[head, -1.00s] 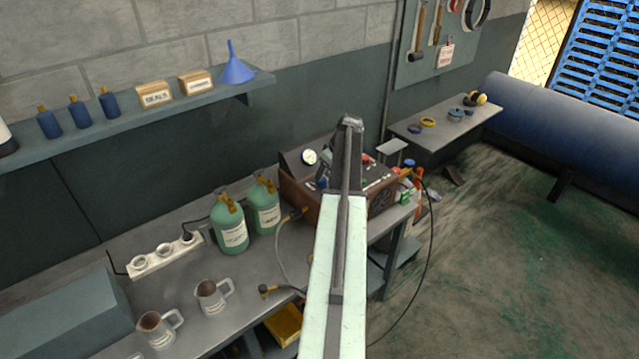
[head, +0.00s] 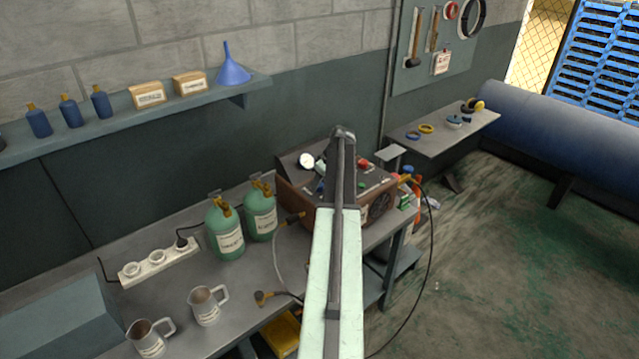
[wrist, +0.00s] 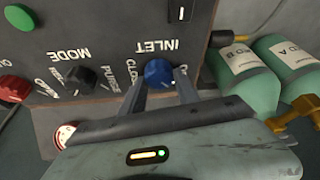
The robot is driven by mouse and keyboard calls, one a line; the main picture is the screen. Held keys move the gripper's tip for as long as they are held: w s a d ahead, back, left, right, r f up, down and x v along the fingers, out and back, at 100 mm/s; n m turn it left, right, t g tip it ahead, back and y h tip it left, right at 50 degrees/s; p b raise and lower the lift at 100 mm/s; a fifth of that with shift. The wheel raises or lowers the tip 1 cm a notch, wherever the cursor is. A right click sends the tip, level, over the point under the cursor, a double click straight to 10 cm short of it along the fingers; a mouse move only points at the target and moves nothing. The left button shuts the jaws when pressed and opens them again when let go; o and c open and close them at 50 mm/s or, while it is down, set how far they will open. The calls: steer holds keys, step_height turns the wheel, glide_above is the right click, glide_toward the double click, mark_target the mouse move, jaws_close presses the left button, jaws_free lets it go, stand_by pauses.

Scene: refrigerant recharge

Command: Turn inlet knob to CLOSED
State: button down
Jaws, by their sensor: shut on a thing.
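The blue inlet knob (wrist: 158,72) is on the dark panel of the recharge machine (head: 293,192), under the INLET label, which appears upside down in the wrist view. The CLOSED label, partly covered, is left of the knob; another label to its right shows only its first letter. A small pale mark shows at the knob's lower right. My gripper (wrist: 156,88) has a finger on each side of the knob and is shut on it. In the head view my arm hides the gripper and part of the panel.
A black MODE knob (wrist: 80,80), a green button (wrist: 20,17) and a red button (wrist: 14,88) are on the same panel. Green cylinders (head: 225,232) (head: 260,212) stand beside the machine. Mugs (head: 207,306) and a power strip (head: 158,262) are on the bench.

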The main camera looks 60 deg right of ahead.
steer(key=m+h, duration=0.1)
steer(key=m, duration=0.4)
steer(key=shift+a+g+h, duration=0.15)
steer(key=shift+g+h, duration=0.25)
steer(key=m+g+h, duration=0.1)
steer(key=m, duration=0.3)
steer(key=shift+w+m, duration=0.1)
steer(key=shift+m, duration=0.2)
steer(key=m, duration=0.2)
steer(key=m+g+h, duration=0.1)
steer(key=m, duration=0.1)
steer(key=shift+w+g, duration=0.1)
steer(key=shift+g, duration=0.2)
steer(key=shift+m+g, duration=0.8)
steer(key=shift+m, duration=1.2)
steer(key=c, duration=0.9)
jaws_free()
